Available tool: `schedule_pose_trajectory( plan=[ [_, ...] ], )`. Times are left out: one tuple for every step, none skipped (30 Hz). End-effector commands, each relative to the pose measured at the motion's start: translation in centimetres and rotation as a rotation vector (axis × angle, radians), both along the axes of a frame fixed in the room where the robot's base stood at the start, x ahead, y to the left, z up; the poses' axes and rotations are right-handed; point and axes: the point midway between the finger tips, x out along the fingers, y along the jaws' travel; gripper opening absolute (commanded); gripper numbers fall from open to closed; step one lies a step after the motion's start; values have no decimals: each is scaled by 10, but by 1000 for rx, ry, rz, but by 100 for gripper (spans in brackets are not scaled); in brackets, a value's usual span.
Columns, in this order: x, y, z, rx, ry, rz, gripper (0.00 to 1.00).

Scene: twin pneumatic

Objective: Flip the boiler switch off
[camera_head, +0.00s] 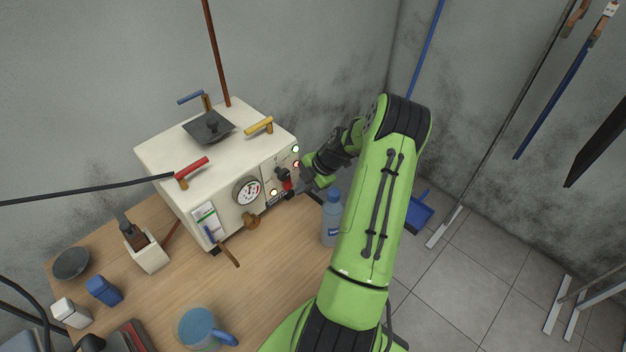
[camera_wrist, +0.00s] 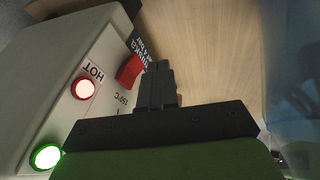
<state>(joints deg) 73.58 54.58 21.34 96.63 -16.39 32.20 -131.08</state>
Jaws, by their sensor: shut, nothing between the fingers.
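The boiler is a white box (camera_head: 170,155) on the wooden table, with a gauge, lamps and switches on its front. In the wrist view its front panel (camera_wrist: 50,60) shows a red switch (camera_wrist: 131,70), a lit red lamp (camera_wrist: 83,88) by the word HOT and a lit green lamp (camera_wrist: 46,156). My gripper (camera_wrist: 158,72) is shut and empty, its tips just beside the red switch; I cannot tell whether they touch it.
A blue-capped bottle (camera_head: 331,222) stands close under my arm, right of the boiler. A blue mug (camera_head: 200,328) is at the table's front. Red (camera_head: 190,168) and yellow (camera_head: 258,126) handles rise from the boiler's top.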

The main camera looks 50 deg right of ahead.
Motion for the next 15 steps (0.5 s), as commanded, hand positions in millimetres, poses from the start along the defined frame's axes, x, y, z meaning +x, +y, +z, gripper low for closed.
schedule_pose_trajectory(
  plan=[
    [8,0,-1,1,-1,2,0],
    [11,-1,-3,1,0,2,0],
    [15,-1,-4,1,-1,2,0],
    [17,-2,-5,1,0,2,0],
    [19,-2,-6,2,0,1,0],
    [21,-2,-6,1,1,0,0],
    [21,-3,-6,1,1,0,0],
    [22,-3,-7,1,1,0,0],
    [22,-3,-7,1,1,0,0],
    [22,-3,-7,1,1,0,0],
    [22,-3,-7,1,1,0,0],
    [22,-3,-7,1,1,0,0],
    [22,-3,-7,1,1,0,0],
    [22,-3,-7,1,1,0,0],
    [22,-3,-7,1,1,0,0]
  ],
)
